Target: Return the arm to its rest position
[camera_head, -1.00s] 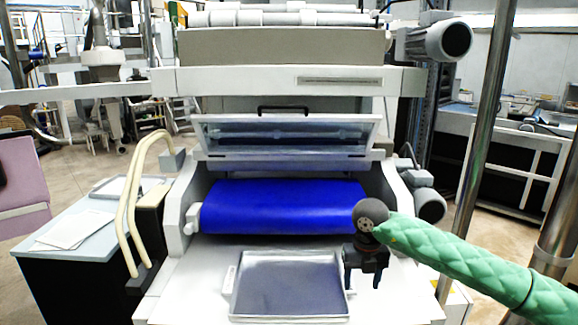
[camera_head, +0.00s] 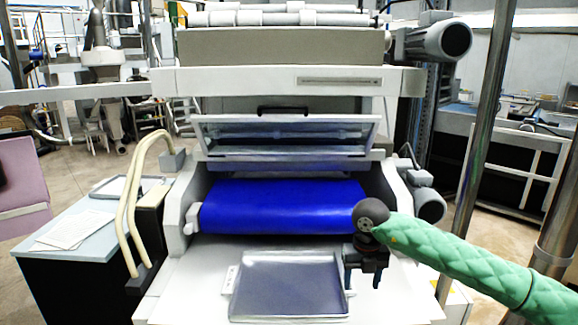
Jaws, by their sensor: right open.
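My right arm (camera_head: 455,257), in a green padded sleeve, comes in from the lower right. My right gripper (camera_head: 363,280) points down with its two black fingers apart, open and empty. It hangs just right of a metal tray (camera_head: 290,316) on the white front table of the roller sheeter; whether a finger touches the tray's edge I cannot tell. My left gripper and arm are out of view.
A blue roller belt (camera_head: 285,207) lies behind the tray, under a raised clear guard (camera_head: 290,135). A side table (camera_head: 75,222) with papers stands at the left beside cream handrails (camera_head: 128,205). A metal pole (camera_head: 485,120) rises at the right.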

